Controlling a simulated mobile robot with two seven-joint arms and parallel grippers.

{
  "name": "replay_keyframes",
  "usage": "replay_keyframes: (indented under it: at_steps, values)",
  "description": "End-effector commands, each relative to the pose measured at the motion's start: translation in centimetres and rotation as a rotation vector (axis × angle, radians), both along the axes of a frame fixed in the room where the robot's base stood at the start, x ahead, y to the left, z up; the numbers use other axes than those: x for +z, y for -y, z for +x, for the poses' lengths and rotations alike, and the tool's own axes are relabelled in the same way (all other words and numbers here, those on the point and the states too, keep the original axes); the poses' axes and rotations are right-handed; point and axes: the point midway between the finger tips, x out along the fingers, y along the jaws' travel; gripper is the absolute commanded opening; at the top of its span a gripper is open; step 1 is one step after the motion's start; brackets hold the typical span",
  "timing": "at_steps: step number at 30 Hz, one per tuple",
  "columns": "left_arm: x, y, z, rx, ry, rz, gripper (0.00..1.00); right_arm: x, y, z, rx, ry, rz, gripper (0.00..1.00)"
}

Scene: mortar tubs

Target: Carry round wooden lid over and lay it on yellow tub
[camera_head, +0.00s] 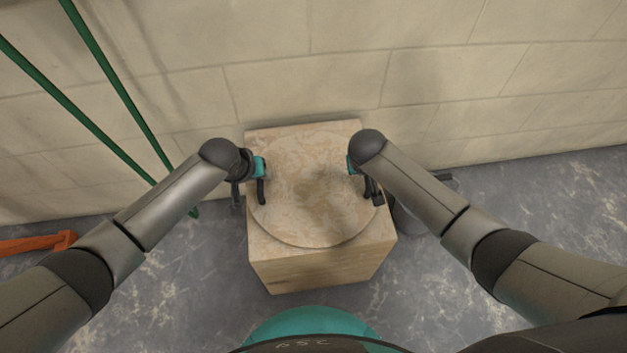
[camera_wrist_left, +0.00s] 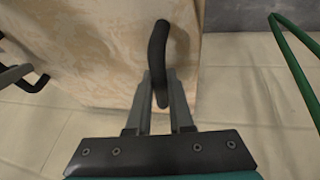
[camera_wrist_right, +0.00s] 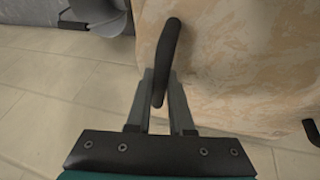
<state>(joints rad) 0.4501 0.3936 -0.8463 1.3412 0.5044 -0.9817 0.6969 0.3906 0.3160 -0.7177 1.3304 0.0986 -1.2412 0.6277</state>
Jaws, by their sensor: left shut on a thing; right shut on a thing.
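The round wooden lid (camera_head: 312,200) lies flat over the square top of a wooden box and has a black bar handle on each side. My left gripper (camera_head: 249,192) is shut on the lid's left handle, which shows between the fingers in the left wrist view (camera_wrist_left: 158,60). My right gripper (camera_head: 371,190) is shut on the right handle, which also shows in the right wrist view (camera_wrist_right: 166,60). Whether the lid touches the box top is hard to tell. No yellow tub is in view.
The wooden box (camera_head: 325,272) stands close to a pale block wall (camera_head: 310,75). A grey bucket-like thing (camera_head: 407,222) is partly hidden behind my right arm. Green poles (camera_head: 95,125) and an orange bar (camera_head: 35,243) are at the left. Grey floor (camera_head: 205,270) is free beside the box.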

Motion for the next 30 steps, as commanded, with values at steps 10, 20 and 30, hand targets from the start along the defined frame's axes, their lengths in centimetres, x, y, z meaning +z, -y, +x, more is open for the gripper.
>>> replay_keyframes:
  at_steps: [10, 20, 30]
  values:
    - [1.9, 0.0, 0.1, 0.000, 0.002, -0.001, 0.00, 1.9, 0.0, 0.1, 0.000, 0.002, 0.000, 0.00]
    - [4.5, 0.0, 0.1, 0.000, 0.002, -0.001, 0.00, 4.5, 0.0, 0.1, 0.000, 0.002, 0.000, 0.00]
    - [5.1, 0.0, 0.1, 0.000, 0.002, -0.001, 0.00, 5.1, 0.0, 0.1, 0.000, 0.002, 0.000, 0.00]
